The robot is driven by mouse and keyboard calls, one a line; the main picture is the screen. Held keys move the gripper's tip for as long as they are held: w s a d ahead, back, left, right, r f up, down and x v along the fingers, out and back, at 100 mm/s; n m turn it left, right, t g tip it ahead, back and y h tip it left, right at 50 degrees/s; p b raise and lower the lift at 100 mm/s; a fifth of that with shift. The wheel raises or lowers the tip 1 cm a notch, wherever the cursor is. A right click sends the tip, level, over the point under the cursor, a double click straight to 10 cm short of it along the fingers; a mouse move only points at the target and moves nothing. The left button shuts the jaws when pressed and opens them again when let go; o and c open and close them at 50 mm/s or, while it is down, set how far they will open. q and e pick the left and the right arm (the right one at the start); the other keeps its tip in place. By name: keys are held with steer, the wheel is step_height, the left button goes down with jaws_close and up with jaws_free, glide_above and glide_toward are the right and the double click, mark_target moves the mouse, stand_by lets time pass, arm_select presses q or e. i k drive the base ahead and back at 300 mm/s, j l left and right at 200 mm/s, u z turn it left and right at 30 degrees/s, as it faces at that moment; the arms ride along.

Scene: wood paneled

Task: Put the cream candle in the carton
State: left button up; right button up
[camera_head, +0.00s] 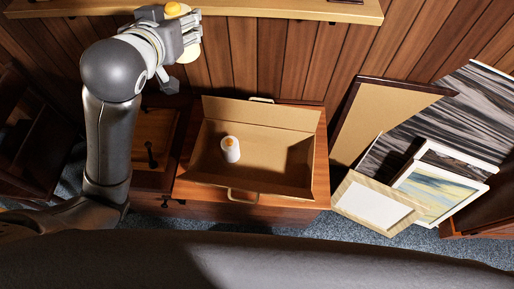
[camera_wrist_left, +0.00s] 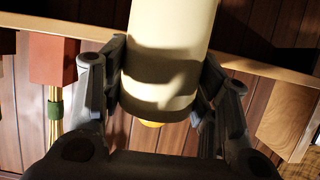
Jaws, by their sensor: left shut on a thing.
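My left gripper (camera_head: 188,36) is at the upper left of the head view, just in front of the wall shelf. In the left wrist view the cream candle (camera_wrist_left: 172,35) is a thick cylinder between the two fingers (camera_wrist_left: 163,82). The open carton (camera_head: 272,168) stands below and to the right of the gripper, apart from it. A white cylinder with an orange top (camera_head: 230,152) stands inside the carton, left of its middle. My right gripper is not in view.
A wooden shelf (camera_head: 280,8) runs along the paneled wall above. Several framed pictures (camera_head: 375,203) lean at the right. The rest of the carton floor is clear.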

mark_target(278, 170)
steer(key=j+z, duration=0.2)
steer(key=z, duration=0.25)
steer(key=j+z, duration=0.2)
steer(key=z, duration=0.3)
steer(key=j+z, duration=0.2)
steer(key=z, duration=0.25)
steer(key=k+j+z, duration=0.15)
steer(key=j, duration=0.3)
steer(key=k+j+z, duration=0.15)
steer(key=j, duration=0.25)
steer(key=k+j+z, duration=0.2)
steer(key=k+j, duration=0.15)
steer(key=i+l, duration=0.2)
steer(key=i, duration=0.05)
